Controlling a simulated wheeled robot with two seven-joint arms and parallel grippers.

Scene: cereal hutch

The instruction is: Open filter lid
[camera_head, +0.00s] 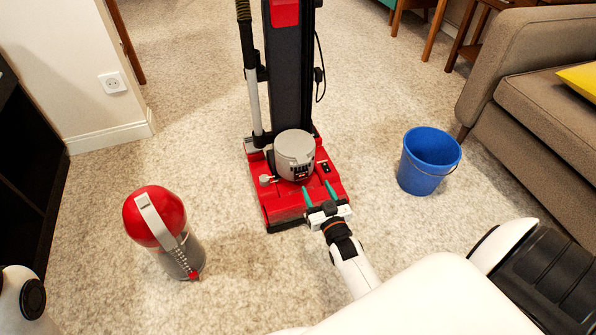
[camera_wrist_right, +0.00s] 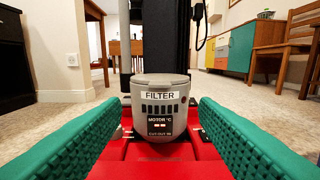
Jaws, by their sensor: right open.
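The grey round filter housing (camera_head: 295,152) sits on the red base (camera_head: 285,205) of an upright vacuum cleaner. In the right wrist view the housing (camera_wrist_right: 159,108) is centred ahead, with a "FILTER" label, dark vents and small lit marks on its front. Its top looks closed. My right gripper (camera_head: 318,190) is open, with green fingers over the front of the red base. The fingers point at the housing, which shows between and beyond them, with no visible contact. My left gripper is not in view; only a part of my left arm shows at the lower left.
A red and clear dust canister (camera_head: 160,225) stands on the carpet at left. A blue bucket (camera_head: 427,160) stands at right, before a brown sofa (camera_head: 535,90). A dark shelf (camera_head: 30,170) and a wall edge (camera_head: 75,70) bound the left side. Carpet between them is clear.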

